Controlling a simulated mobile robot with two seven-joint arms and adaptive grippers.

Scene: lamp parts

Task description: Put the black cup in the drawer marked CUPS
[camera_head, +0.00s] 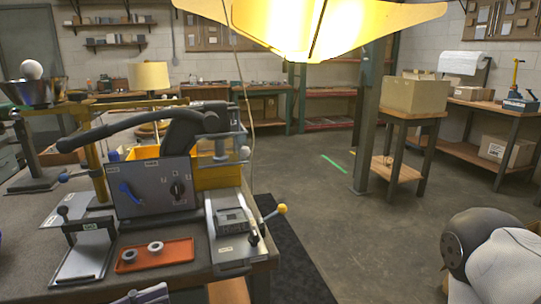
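I cannot make out a black cup or a drawer marked CUPS in the head view. A dark, wide bowl (30,92) with a white ball (31,69) on it stands at the far left; it does not look like a cup. Small labels show on the bench fixtures, but they are too small to read. A white and dark grey rounded part at the lower right looks like a link of my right arm.
A workbench (190,283) at the left carries a grey panel box (152,190), a yellow bin (218,178) and an orange tray (155,255) with small rings. A bright yellow lamp-like shape (310,25) hangs at the top. Open floor (345,225) lies to the right.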

